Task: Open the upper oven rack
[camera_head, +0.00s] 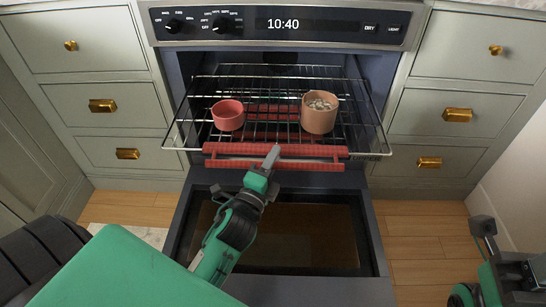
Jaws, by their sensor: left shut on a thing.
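The upper oven rack (257,86) is a wire rack that stands out of the open oven above the lowered door. A red guard or handle strip (235,149) runs along its front edge. My left gripper (272,155) is at the middle of this red strip, shut on it. A small red cup (228,114) stands on the rack's left part. A larger orange-brown cup (319,112) with pale contents stands on its right part. My right arm shows at the lower right edge, and its gripper (484,230) is apart from the rack; its fingers are not clear.
The oven door (290,235) lies open below the rack. The control panel (285,25) is above. Cabinet drawers with brass handles (102,105) flank the oven on both sides. Wood floor (425,240) is clear at the right, and a pale mat (145,235) lies at the left.

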